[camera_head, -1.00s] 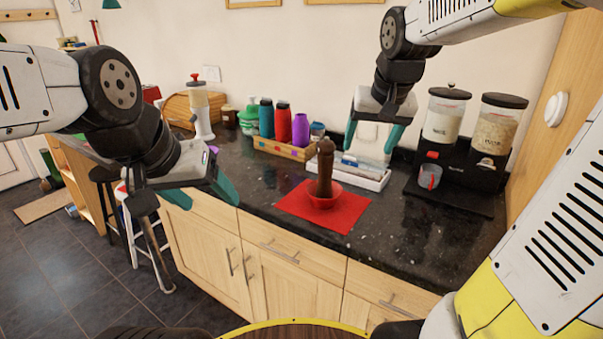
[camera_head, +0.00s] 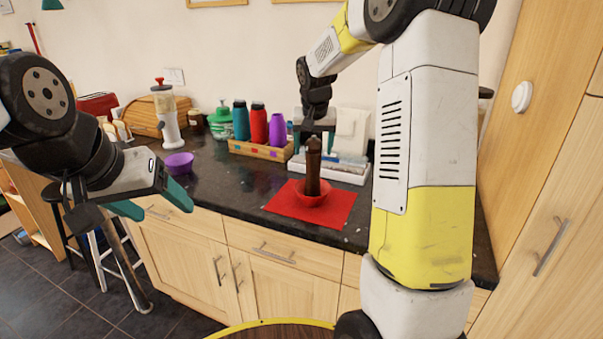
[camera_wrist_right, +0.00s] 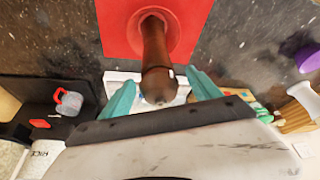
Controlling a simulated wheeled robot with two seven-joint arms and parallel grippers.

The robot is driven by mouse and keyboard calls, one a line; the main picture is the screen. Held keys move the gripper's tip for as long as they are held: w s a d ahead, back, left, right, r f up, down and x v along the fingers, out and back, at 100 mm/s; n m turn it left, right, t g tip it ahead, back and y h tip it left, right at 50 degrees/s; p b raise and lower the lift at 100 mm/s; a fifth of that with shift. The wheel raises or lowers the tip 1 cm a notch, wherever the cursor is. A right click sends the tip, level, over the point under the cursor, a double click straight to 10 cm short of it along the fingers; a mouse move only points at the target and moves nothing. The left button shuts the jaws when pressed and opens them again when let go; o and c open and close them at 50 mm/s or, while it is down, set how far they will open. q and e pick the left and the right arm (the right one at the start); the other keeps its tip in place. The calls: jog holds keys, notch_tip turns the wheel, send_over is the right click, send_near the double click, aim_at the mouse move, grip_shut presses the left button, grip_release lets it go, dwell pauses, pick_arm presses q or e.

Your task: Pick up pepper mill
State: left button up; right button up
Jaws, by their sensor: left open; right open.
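The brown pepper mill (camera_head: 313,165) stands upright in a red bowl (camera_head: 313,195) on a red mat (camera_head: 340,214) on the dark counter. In the right wrist view the pepper mill (camera_wrist_right: 156,62) reaches from the red bowl (camera_wrist_right: 176,24) toward the gripper, its top end between the two teal fingers. My right gripper (camera_head: 315,138) is open behind the mill's upper part in the head view; contact cannot be told. My left gripper (camera_head: 152,203) is open and empty, left of the mat and in front of the counter.
Behind the mat are a wooden box (camera_head: 258,150) of coloured bottles and a white tray (camera_head: 345,170) of items. A purple bowl (camera_head: 178,163) stands at the left. A blender-like white appliance (camera_head: 167,115) is at the back.

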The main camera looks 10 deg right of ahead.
jog(key=shift+x, duration=1.5)
grip_shut()
